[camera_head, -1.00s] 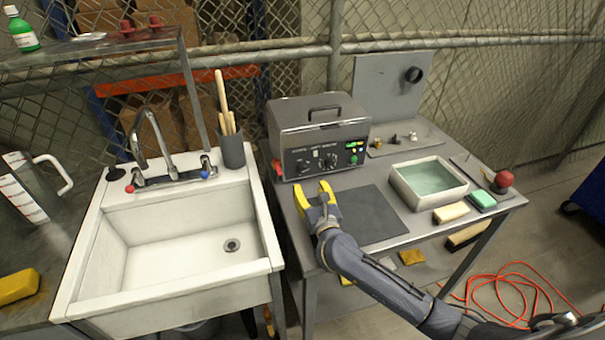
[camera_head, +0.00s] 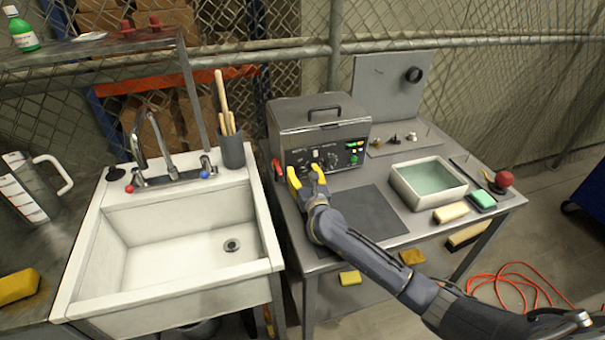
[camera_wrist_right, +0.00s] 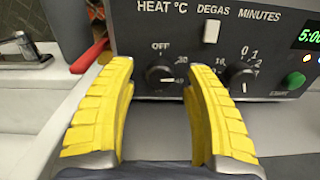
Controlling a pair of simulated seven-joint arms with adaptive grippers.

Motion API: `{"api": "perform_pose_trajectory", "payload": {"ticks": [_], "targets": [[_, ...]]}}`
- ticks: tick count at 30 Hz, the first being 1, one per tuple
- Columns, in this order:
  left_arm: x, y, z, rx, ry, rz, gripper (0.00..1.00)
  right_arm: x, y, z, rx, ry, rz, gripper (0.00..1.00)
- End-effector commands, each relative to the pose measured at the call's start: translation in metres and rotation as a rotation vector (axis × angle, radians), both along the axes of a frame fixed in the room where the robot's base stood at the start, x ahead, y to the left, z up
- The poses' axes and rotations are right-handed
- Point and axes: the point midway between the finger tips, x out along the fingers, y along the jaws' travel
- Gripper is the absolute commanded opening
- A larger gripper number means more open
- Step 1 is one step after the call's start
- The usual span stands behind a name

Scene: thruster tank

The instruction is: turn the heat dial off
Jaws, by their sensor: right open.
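The grey ultrasonic cleaner (camera_head: 318,128) stands at the back of the metal table with its control panel facing me. In the right wrist view the heat dial (camera_wrist_right: 160,76) is a black knob under "HEAT °C". Its white mark points to the lower right, near 40, away from the OFF label at the top. My right gripper (camera_head: 306,175) is open in front of the panel. In the wrist view its yellow fingers (camera_wrist_right: 155,100) stand on either side of the dial, apart from it. I cannot tell how far the tips are from the panel. My left gripper is not in view.
To the right of the heat dial are a degas switch (camera_wrist_right: 211,31), a minutes dial (camera_wrist_right: 240,75) and a green button (camera_wrist_right: 293,81). A red-handled tool (camera_wrist_right: 90,55) is by the panel's left side. A white sink (camera_head: 175,240) lies left; a water tray (camera_head: 430,183) stands right.

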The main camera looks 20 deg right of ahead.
Motion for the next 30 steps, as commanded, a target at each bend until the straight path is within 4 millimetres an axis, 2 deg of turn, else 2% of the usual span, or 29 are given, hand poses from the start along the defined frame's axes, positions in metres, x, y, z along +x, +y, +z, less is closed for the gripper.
{"api": "perform_pose_trajectory", "payload": {"ticks": [2, 15, 25, 30], "targets": [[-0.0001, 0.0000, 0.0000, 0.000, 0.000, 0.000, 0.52, -0.0001, 0.0001, 0.0000, 0.000, 0.000, 0.000, 0.52], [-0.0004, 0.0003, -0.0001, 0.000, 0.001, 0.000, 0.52, -0.0003, 0.0000, 0.0000, 0.000, 0.000, 0.000, 0.01], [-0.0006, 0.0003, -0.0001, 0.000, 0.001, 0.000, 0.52, -0.0003, -0.0001, -0.0008, -0.010, 0.001, 0.000, 0.00], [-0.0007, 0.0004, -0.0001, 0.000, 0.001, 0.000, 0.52, -0.0002, -0.0005, -0.0008, -0.068, 0.001, -0.001, 0.00]]}}
